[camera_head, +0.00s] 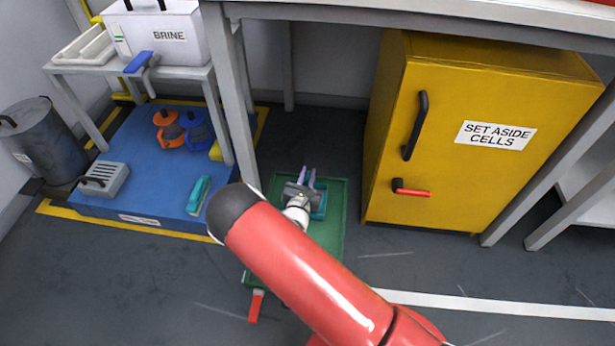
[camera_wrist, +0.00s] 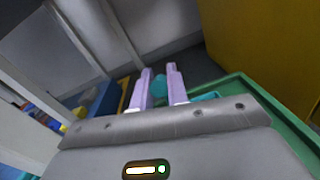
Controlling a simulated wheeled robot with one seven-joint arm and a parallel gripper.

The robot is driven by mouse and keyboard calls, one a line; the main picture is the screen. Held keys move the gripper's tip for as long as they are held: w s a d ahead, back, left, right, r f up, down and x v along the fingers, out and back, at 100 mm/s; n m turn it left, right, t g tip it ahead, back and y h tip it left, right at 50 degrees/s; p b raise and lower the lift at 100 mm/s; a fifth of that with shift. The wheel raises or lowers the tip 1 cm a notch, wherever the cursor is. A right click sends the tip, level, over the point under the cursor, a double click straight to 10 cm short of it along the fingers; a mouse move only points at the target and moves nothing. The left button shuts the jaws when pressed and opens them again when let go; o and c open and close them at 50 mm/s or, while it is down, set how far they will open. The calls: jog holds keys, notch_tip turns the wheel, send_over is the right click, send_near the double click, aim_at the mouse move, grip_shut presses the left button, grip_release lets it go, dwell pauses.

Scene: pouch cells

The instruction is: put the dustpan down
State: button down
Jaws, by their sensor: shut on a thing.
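The dustpan (camera_head: 320,207) is teal and lies low over the green tray (camera_head: 331,247), largely hidden by my gripper and arm in the head view. My gripper (camera_head: 307,174) points away from me, with two lavender fingers. In the wrist view, the fingers of my gripper (camera_wrist: 160,72) are shut on a teal part of the dustpan (camera_wrist: 160,86) between them. More teal shows to the right of the fingers, inside the tray rim (camera_wrist: 240,84). I cannot tell whether the dustpan touches the tray floor.
A yellow cabinet (camera_head: 440,165) stands close to the right. A table leg (camera_head: 233,100) rises at the left. A blue platform (camera_head: 150,165) holds orange and blue items, a grey block and a teal item (camera_head: 198,195). A red handle (camera_head: 256,305) sticks out at the tray's front.

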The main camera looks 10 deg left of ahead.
jog(key=c, duration=1.4)
grip_release()
jog(key=shift+o, duration=0.2)
